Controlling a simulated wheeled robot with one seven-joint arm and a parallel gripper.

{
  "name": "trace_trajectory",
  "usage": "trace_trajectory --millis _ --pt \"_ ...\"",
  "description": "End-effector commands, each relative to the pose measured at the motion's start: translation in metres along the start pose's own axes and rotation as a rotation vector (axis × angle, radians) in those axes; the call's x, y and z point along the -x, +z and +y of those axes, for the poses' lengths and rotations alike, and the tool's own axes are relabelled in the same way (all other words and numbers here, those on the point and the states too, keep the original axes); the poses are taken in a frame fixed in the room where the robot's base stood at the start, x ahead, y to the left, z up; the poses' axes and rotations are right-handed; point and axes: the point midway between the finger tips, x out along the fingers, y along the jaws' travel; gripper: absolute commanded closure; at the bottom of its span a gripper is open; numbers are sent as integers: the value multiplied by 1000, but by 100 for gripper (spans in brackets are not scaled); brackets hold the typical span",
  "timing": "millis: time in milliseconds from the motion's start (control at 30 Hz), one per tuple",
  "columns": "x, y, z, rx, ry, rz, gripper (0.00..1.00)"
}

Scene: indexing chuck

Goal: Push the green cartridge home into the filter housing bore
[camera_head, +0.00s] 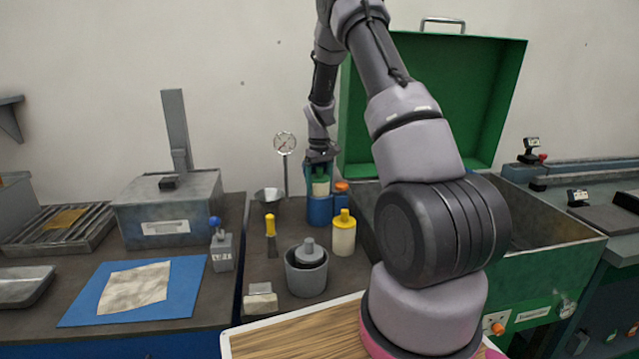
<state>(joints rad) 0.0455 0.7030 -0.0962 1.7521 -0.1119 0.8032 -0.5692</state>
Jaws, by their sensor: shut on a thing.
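The green cartridge (320,187) is upright at the far side of the middle bench, with a pale lower part showing under its green top. It stands at the mouth of the blue filter housing (319,210); its lower end is hidden, and I cannot tell how deep it sits in the bore. My gripper (320,172) points down over the housing and is shut on the cartridge's top. The fingertips are small and partly dark at this distance.
An orange-capped item (341,187) touches or stands close beside the housing. A yellow-capped bottle (343,235), a yellow-handled tool (271,232), a grey pot (306,270) and a funnel-like cup (268,197) stand nearby. A dial gauge (285,144) rises behind. The open green chest (540,262) is at right.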

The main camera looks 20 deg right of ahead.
Motion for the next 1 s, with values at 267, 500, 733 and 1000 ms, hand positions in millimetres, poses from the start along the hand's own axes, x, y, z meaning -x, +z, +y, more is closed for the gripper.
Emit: trace_trajectory --millis 267,500,733,1000 --pt "-4 0 0 0 0 0 0" --pt "-1 0 0 0 0 1 0" --pt "35 -1 0 0 1 4 0" --pt "86 -1 0 0 1 3 0"
